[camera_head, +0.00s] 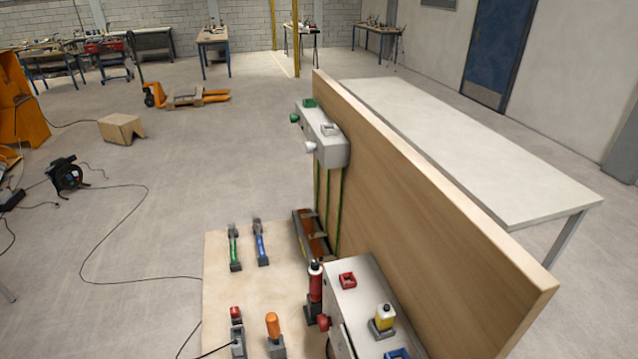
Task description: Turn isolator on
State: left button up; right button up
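A grey box (330,138) is mounted high on a wooden panel (410,180), with a green knob (295,118) and a white knob (310,147) on its front. A larger grey cabinet (370,305) stands at the lower middle against the panel, with a red knob (325,323) on its front side. I cannot tell which of these is the isolator, and the knobs' settings are too small to read. The cabinet's lower part is cut off by the picture edge. Neither of my grippers is in view.
A wooden board (215,275) holds green- and blue-handled tools, a red bottle (315,285) and an orange-handled item (273,326). Cables lie on the left floor. A white table (480,150) stands behind the panel.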

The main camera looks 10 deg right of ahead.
aim_at(324, 322)
jog(key=l+z, duration=0.35)
jog(key=l, duration=0.2)
jog(key=j+z, duration=0.25)
jog(key=j, duration=0.15)
jog(key=j+z, duration=0.5)
jog(key=j, duration=0.95)
